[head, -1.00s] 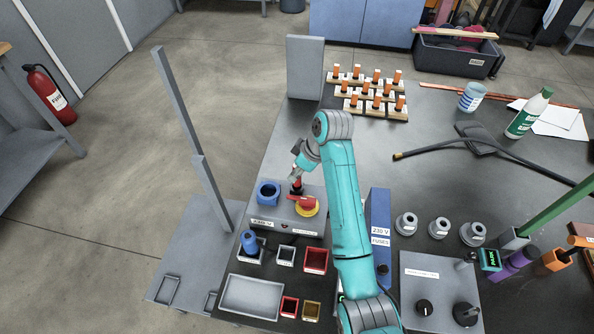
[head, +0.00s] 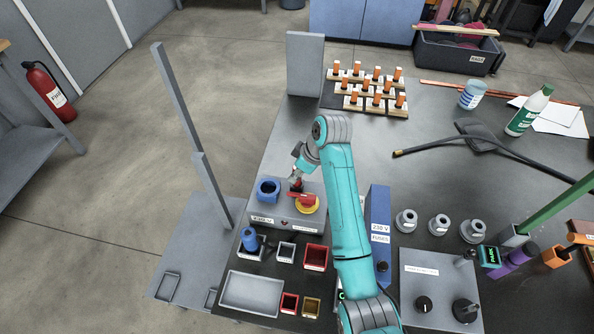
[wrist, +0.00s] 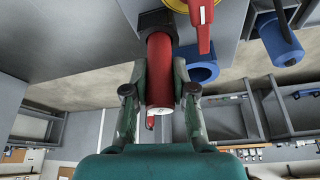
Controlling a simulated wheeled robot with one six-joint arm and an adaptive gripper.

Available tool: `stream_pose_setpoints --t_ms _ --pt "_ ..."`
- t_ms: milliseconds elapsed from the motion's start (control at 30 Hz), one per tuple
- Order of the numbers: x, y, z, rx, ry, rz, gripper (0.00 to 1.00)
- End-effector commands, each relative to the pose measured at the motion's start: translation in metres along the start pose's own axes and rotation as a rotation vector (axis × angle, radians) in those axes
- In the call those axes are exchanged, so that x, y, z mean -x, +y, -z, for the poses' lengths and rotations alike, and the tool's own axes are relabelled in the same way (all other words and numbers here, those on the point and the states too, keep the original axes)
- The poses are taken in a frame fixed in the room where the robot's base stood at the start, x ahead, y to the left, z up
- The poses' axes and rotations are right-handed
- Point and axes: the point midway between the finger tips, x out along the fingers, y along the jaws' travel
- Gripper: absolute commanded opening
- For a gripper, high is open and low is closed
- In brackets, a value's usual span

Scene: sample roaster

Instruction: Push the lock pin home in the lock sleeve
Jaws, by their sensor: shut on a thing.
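My gripper (wrist: 160,92) is shut on the red lock pin (wrist: 160,62) in the wrist view, one finger on each side. The pin's far end meets the grey lock sleeve (wrist: 155,18); how deep it sits inside cannot be told. The pin's pale near end shows between the fingers. In the head view my gripper (head: 297,181) is low over the grey switch box (head: 286,225), just behind the red rotary handle (head: 303,199) on its yellow disc (head: 309,210). The pin and sleeve are mostly hidden there.
A blue ring (head: 268,187) stands on the box left of my gripper. A blue cylinder (head: 249,238) stands in a small holder in front, near small bins and a grey tray (head: 252,295). A blue fuse box (head: 379,225) stands right of my arm.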

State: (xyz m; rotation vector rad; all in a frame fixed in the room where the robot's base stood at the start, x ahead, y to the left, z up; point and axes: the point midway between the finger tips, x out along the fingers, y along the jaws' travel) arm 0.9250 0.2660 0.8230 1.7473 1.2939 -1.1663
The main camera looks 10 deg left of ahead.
Motion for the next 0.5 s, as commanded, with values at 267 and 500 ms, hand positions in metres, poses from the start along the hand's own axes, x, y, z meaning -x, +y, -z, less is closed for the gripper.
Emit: stream_pose_setpoints --t_ms 267,500 --pt "-0.006 0.000 -0.003 0.000 0.000 0.000 0.00" --pt "-0.012 0.000 -0.005 0.000 0.000 0.000 0.00"
